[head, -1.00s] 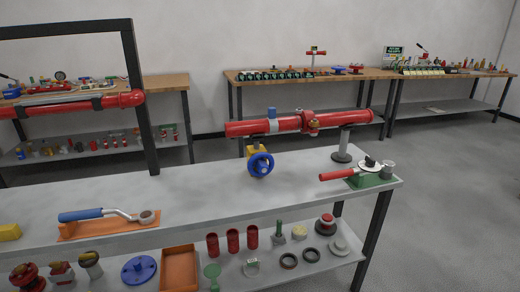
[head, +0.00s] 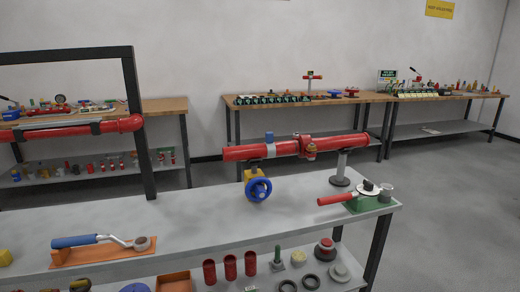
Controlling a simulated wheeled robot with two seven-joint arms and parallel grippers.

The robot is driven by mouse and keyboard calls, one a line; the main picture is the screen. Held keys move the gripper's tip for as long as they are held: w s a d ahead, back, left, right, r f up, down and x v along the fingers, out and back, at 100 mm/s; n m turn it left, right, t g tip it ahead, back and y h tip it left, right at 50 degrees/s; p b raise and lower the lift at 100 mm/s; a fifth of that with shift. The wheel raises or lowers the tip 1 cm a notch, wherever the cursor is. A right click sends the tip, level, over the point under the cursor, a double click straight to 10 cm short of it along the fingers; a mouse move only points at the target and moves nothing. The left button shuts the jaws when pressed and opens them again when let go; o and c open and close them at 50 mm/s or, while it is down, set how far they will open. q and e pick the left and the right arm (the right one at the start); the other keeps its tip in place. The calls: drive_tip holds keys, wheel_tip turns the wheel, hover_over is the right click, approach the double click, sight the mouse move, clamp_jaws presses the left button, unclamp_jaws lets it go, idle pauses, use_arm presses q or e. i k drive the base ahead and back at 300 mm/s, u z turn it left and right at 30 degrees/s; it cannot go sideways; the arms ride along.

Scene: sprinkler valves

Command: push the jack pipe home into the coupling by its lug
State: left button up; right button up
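A red pipe (head: 243,152) lies level above the near bench, carried on a yellow jack (head: 254,174) with a blue handwheel (head: 258,189). A blue lug (head: 270,136) stands up from this pipe above a pale band (head: 271,150). To its right is the red coupling (head: 307,146) with a brass-coloured fitting at its front. Another red pipe (head: 345,142) runs right from the coupling over a grey post stand (head: 340,170). I cannot tell from here whether a gap is left between the jack pipe and the coupling. Neither gripper is in view.
A green-based tool with a red handle (head: 335,199) sits at the bench's right end. A blue-handled wrench (head: 90,240) lies on an orange tray (head: 72,257) at the left. A black frame (head: 139,130) stands at the left. The bench top between is clear.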

sight(269, 150)
drive_tip(key=i, duration=0.9)
drive_tip(key=z, duration=0.05)
